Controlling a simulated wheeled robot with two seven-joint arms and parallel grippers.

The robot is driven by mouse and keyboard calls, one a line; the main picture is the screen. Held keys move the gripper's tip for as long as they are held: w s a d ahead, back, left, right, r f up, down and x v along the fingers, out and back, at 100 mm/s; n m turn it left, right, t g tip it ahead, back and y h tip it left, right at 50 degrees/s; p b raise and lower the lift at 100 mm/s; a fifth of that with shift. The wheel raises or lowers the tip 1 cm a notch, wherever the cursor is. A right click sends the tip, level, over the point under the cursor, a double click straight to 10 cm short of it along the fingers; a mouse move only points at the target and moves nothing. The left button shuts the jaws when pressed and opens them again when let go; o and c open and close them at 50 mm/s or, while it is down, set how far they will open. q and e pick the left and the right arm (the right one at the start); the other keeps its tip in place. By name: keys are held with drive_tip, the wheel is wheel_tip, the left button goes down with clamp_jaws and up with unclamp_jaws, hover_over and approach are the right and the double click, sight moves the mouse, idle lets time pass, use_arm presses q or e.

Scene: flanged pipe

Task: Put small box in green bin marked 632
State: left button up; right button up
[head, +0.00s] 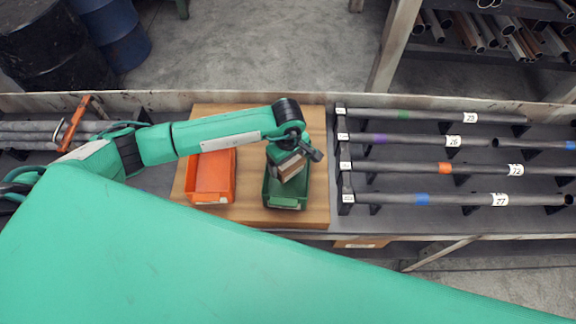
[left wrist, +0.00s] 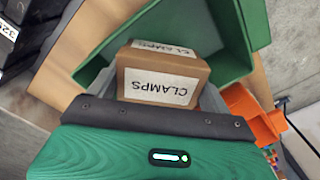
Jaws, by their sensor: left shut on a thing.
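The small box (left wrist: 165,77) is brown cardboard with white labels reading CLAMPS. My left gripper (head: 291,160) is shut on it, with grey fingers at its sides in the left wrist view. In the head view the box (head: 290,170) is tilted at the mouth of the green bin (head: 285,202), over its inside. The green bin's walls (left wrist: 236,68) surround the box's far side in the left wrist view. I cannot tell whether the box touches the bin's floor. No number is readable on the bin. My right gripper is not in view.
An orange bin (head: 211,178) stands left of the green bin on a wooden board (head: 252,121). Marked pipes (head: 440,168) lie on holders to the right. An orange-handled tool (head: 75,126) and more pipes are at the left. My green body covers the foreground.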

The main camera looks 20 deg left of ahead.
sight(293, 194)
use_arm(q)
drive_tip(key=shift+s+f, duration=0.1)
drive_tip(key=shift+f, duration=0.7)
wheel_tip(293, 194, down, 3)
drive_tip(key=shift+f+p, duration=0.1)
drive_tip(key=shift+p, duration=0.55)
drive_tip(key=shift+f, duration=0.4)
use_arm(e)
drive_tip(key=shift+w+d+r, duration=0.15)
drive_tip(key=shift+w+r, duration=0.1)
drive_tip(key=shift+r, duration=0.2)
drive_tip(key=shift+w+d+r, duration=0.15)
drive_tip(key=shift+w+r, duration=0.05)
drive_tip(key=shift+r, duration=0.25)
use_arm(q)
drive_tip(key=shift+f, duration=0.1)
drive_tip(key=o, duration=0.7)
drive_tip(key=shift+f, duration=0.1)
drive_tip(key=o, duration=0.4)
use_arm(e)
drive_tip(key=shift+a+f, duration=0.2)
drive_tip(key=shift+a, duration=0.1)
